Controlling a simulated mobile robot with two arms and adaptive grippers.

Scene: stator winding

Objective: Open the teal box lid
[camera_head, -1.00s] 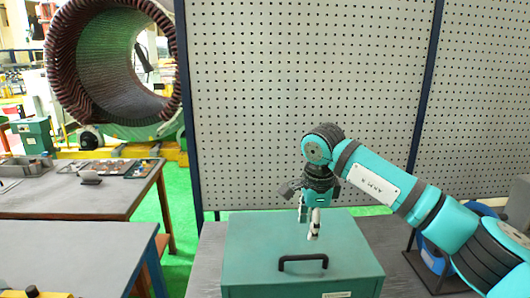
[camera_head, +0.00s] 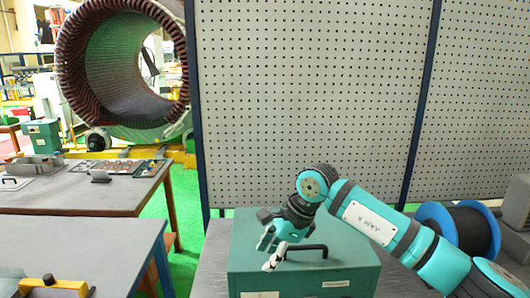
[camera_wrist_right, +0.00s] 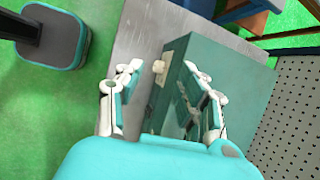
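The teal box (camera_head: 345,283) stands on a grey table, its lid (camera_head: 342,240) shut. A black bar handle (camera_head: 318,247) is on the lid top. My right gripper (camera_head: 270,256) is over the front left part of the lid, beside the handle's left end, fingers apart. Whether the fingers touch the handle cannot be told. My left gripper is not in view.
A black and blue spool (camera_head: 460,228) stands right of the box, behind my right arm. A perforated panel (camera_head: 310,100) rises behind the table. Workbenches (camera_head: 90,250) with trays and tools stand at the left, with green floor between.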

